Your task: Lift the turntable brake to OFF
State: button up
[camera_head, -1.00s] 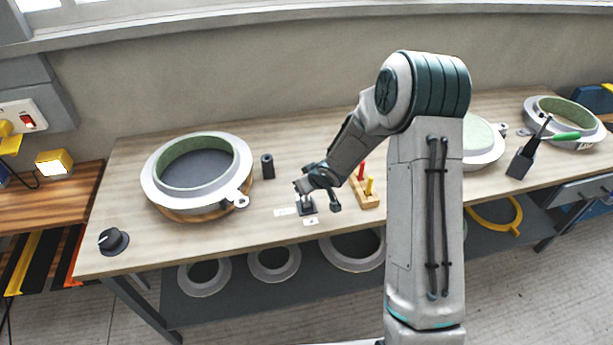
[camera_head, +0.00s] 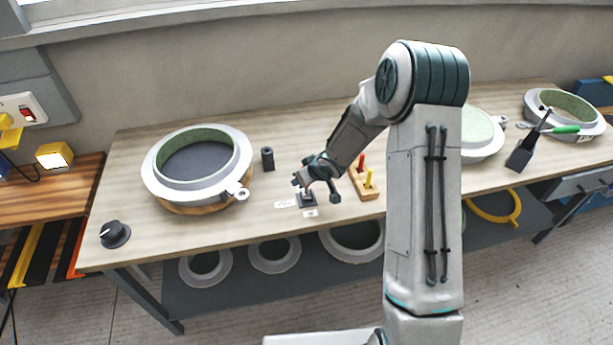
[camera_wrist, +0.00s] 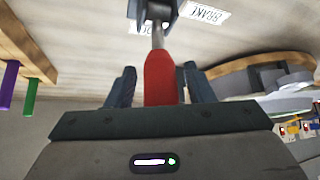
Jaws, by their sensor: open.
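The turntable brake is a small dark base (camera_head: 308,200) on the bench, with a lever that ends in a red handle (camera_wrist: 160,78). A white BRAKE label (camera_wrist: 207,15) lies beside it, upside down in the wrist view. My gripper (camera_wrist: 161,82) is open, with one finger on each side of the red handle; I cannot tell whether either touches it. In the head view my gripper (camera_head: 304,186) is right over the brake base and hides most of the lever. The turntable carries a pale ring mould (camera_head: 230,143) to the left.
A dark cylinder (camera_head: 267,158) stands between mould and brake. A wooden block (camera_head: 366,192) with red and yellow pegs is close to the right of my gripper. A black knob (camera_head: 114,234) sits at the bench's left end. Bare bench lies in front of the mould.

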jog(key=p+v, duration=0.4)
jog(key=v, duration=0.9)
jog(key=shift+s+r, duration=0.15)
jog(key=shift+r, duration=0.15)
jog(key=shift+d, duration=0.15)
jog(key=s+d+r+m+h+b, duration=0.2)
jog(key=s+d+r+m+h, duration=0.1)
jog(key=s+d+r+h, duration=0.45)
jog(key=s+r+m+y, duration=0.1)
jog(key=s+r, duration=0.1)
jog(key=s, duration=0.3)
jog(key=s+a+r+m+g+y+b, duration=0.1)
jog(key=s+r, duration=0.2)
jog(key=s, duration=0.3)
jog(key=s+r+m+g+y, duration=0.1)
jog(key=s+r, duration=0.1)
jog(key=s, duration=0.4)
jog(key=shift+s+a+r+y, duration=0.15)
jog(key=shift+s+r+y, duration=0.1)
jog(key=shift+r+y, duration=0.1)
